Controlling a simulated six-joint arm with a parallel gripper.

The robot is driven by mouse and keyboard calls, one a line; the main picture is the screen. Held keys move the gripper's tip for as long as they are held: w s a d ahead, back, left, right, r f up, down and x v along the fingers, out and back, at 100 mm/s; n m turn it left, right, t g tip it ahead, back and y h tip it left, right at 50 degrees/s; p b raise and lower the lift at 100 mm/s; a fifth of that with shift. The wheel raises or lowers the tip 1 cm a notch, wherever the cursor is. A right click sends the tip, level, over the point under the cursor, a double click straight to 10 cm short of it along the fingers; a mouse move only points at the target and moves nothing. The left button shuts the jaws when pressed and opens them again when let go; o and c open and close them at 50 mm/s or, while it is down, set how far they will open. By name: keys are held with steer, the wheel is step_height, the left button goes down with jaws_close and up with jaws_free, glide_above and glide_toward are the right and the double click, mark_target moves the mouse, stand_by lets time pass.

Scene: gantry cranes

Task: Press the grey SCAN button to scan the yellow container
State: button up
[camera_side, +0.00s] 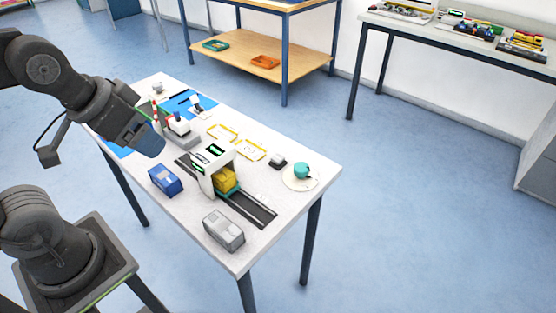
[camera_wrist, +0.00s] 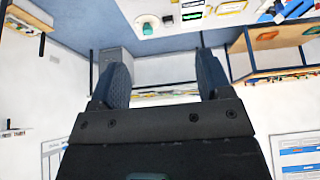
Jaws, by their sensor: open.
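The yellow container (camera_side: 226,181) sits on the dark track under the white scanner gantry (camera_side: 203,178), which partly hides it. A small grey-and-dark block (camera_side: 278,162) on the table, between the gantry and a teal cup, looks like the SCAN button; its label is too small to read. It seems to show in the wrist view too (camera_wrist: 168,20). My gripper (camera_side: 152,142) is over the table's left part, well left of that block and apart from it. In the wrist view my gripper (camera_wrist: 163,77) has its two fingers wide apart with nothing between them.
A blue container (camera_side: 165,180) and a grey container (camera_side: 223,230) stand near the table's front edge. The teal cup (camera_side: 302,170) stands on a white saucer at the right end. Yellow-outlined pads (camera_side: 252,149) lie behind the gantry. A small crane with a red-and-white post stands near my gripper.

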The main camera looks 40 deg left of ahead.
jaws_close()
stand_by(0.7)
stand_by(1.0)
